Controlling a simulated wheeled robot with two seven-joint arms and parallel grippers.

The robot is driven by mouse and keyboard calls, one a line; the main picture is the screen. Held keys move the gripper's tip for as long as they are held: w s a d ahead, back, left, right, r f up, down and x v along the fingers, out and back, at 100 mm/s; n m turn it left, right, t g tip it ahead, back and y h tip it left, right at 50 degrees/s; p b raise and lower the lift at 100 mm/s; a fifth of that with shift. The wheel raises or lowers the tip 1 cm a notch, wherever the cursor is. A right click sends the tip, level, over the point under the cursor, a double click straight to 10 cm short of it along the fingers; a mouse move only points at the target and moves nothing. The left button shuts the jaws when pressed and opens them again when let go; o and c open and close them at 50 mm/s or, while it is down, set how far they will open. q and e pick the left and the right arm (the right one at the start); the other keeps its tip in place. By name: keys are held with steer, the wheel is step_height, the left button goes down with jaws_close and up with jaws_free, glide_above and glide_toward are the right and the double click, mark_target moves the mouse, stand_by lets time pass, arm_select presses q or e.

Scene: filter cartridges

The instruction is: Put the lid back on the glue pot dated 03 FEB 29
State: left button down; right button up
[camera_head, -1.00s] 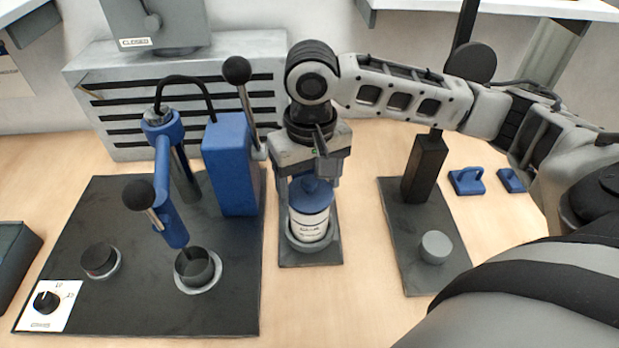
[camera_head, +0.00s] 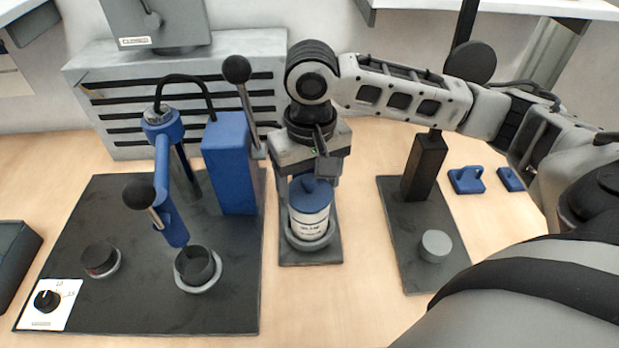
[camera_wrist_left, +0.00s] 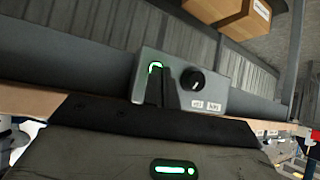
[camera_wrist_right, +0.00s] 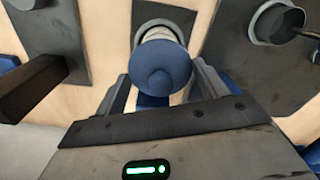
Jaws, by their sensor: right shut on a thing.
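The glue pot (camera_head: 309,224) is a white jar with a printed label, upright in a grey ring holder on a dark plate. The label date is too small to read. Its blue knobbed lid (camera_head: 311,192) sits on top of the pot, and also shows in the right wrist view (camera_wrist_right: 161,70). My right gripper (camera_wrist_right: 160,76) comes down from above, with its fingers shut on either side of the lid. My left gripper (camera_wrist_left: 164,88) is outside the head view; in the left wrist view its fingers appear together and empty, in front of a grey box with a knob.
A blue lever press (camera_head: 168,190) on a dark base (camera_head: 120,215) stands left of the pot, with a cup (camera_head: 195,268) under it. A black post (camera_head: 424,165) on a plate stands right. Small blue parts (camera_head: 467,180) lie farther right. Bare tabletop (camera_head: 350,300) is in front.

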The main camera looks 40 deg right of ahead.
steer(key=shift+f, duration=0.15)
stand_by(0.4)
steer(key=o, duration=1)
steer(key=shift+o, duration=0.4)
steer(key=shift+r, duration=3.55)
jaws_close()
